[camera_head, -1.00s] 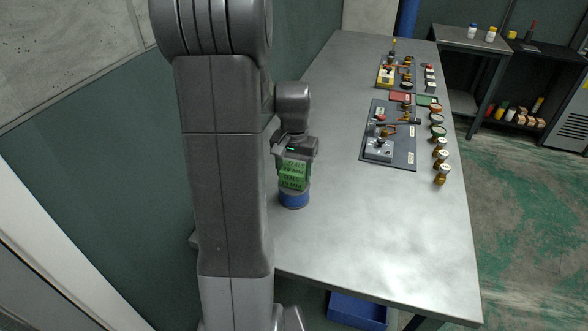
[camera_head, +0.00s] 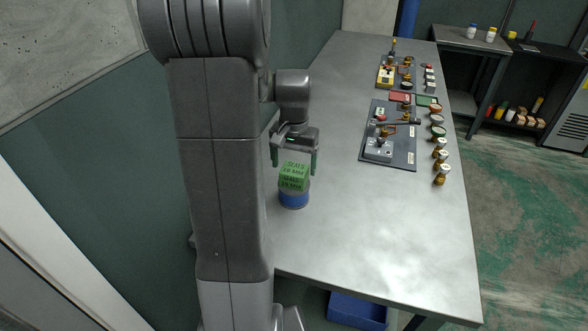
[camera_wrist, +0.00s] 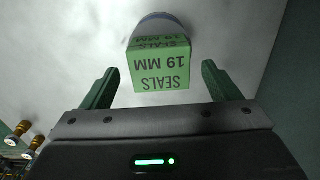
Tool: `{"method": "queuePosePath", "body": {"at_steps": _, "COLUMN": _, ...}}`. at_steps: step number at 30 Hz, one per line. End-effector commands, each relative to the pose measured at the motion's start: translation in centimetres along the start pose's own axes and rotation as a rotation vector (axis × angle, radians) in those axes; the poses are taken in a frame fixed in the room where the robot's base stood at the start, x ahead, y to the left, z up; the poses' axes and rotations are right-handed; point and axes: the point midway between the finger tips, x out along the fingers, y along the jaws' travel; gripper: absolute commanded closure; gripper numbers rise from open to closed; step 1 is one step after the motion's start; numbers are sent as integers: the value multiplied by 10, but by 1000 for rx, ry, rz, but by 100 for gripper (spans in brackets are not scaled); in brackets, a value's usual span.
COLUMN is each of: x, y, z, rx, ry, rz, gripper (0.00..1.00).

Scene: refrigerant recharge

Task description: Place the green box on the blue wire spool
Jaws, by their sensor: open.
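The green box (camera_head: 293,176), marked "SEALS 19 MM", sits on top of the blue wire spool (camera_head: 294,200) at the near left of the metal table. It looks upright and resting on the spool. My gripper (camera_head: 294,164) is open just above and behind the box, apart from it. In the wrist view the green box (camera_wrist: 160,66) shows ahead of the two spread fingers (camera_wrist: 158,86), with clear gaps on both sides. The spool's pale rim (camera_wrist: 160,18) shows beyond the box, and most of the spool is hidden there.
The metal table (camera_head: 350,230) is clear around the spool. A blue bin (camera_head: 357,311) is below the table's near edge.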

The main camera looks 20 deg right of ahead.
Motion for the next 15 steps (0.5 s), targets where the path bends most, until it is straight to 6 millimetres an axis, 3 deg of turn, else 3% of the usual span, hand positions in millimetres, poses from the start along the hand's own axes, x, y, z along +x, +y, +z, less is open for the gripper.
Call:
{"method": "queuePosePath", "body": {"at_steps": 9, "x": -68, "y": 0, "z": 0, "rx": 0, "ry": 4, "rz": -1, "gripper": 17}}
{"method": "queuePosePath", "body": {"at_steps": 15, "x": -89, "y": 0, "z": 0, "rx": 0, "ry": 0, "rz": 0, "gripper": 17}}
